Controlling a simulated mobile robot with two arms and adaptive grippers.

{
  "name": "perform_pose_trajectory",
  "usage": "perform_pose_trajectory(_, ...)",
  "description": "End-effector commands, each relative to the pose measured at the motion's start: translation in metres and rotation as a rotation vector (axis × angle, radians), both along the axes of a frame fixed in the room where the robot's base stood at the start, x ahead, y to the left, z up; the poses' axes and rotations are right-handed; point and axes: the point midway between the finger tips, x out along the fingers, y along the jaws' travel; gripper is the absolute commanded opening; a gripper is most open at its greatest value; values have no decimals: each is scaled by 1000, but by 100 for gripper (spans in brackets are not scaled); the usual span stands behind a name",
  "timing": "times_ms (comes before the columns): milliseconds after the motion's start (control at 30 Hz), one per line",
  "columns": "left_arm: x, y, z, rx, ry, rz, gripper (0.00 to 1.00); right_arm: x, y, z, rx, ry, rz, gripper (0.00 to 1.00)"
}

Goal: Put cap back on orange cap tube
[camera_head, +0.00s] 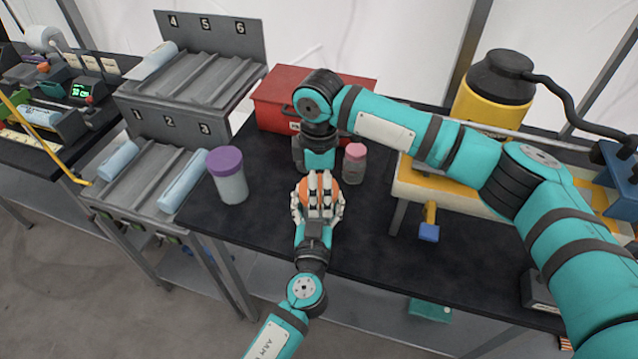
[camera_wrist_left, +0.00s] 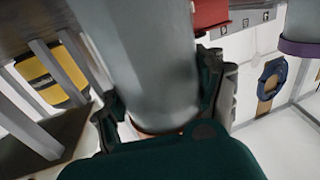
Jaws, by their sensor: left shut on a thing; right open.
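In the head view both grippers meet at the orange cap (camera_head: 334,190) near the table's front. My left gripper (camera_head: 318,184) is shut on a grey tube (camera_wrist_left: 145,60), which fills the middle of the left wrist view between its dark fingers. A sliver of orange shows at the tube's lower end in that view. The tube is hidden in the head view. My right gripper (camera_head: 318,205) is open, close around the orange cap. The fingers overlap, so I cannot tell whether they touch the cap or whether it sits fully on the tube.
A purple-capped jar (camera_head: 228,178) stands to the left and a pink-capped jar (camera_head: 354,165) to the right. Behind are a red toolbox (camera_head: 283,88) and numbered racks (camera_head: 190,125). A yellow drum (camera_head: 493,98) stands at the right. The front table strip (camera_head: 390,290) is clear.

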Motion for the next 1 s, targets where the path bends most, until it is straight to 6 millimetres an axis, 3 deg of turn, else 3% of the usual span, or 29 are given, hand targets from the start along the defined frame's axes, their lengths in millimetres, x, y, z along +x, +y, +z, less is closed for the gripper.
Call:
perform_pose_trajectory(500, 0, 0, 1, -1, -2, 0, 11, 0, 1, 68, 1, -1, 1, 100)
perform_pose_trajectory(967, 0, 0, 1, -1, -2, 0, 11, 0, 0, 79, 0, 0, 0, 100)
perform_pose_trajectory(1000, 0, 0, 1, -1, -2, 0, 74, 0, 0, 79, 0, 0, 0, 100)
